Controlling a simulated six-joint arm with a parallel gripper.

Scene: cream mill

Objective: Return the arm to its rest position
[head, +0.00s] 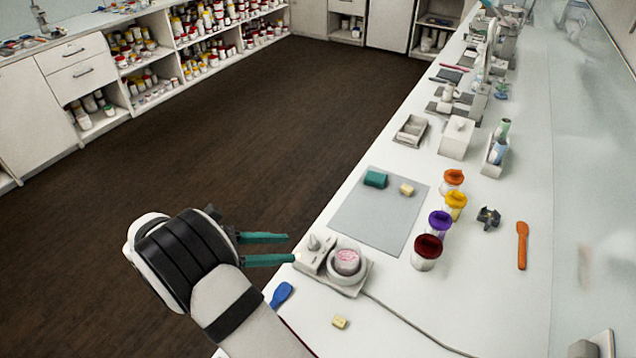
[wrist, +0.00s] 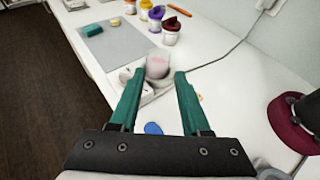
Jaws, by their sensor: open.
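My gripper (head: 266,249) is open and empty, with two teal fingers. In the head view it hangs beside the front edge of the white bench, left of the mill (head: 347,264). The mill is a small white machine with a round bowl of pink stuff. In the wrist view my gripper (wrist: 154,88) shows its fingers spread apart, and the mill's bowl (wrist: 158,68) appears beyond and between the tips. Nothing is between the fingers. Part of the mill is hidden behind the left finger there.
A grey mat (head: 375,225) holds a green block (head: 375,179) and a cream block (head: 406,189). Several coloured-lid jars (head: 427,252) stand right of it. A blue spatula (head: 281,295) and a small yellow block (head: 340,322) lie near the mill. The dark floor (head: 230,130) left of the bench is clear.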

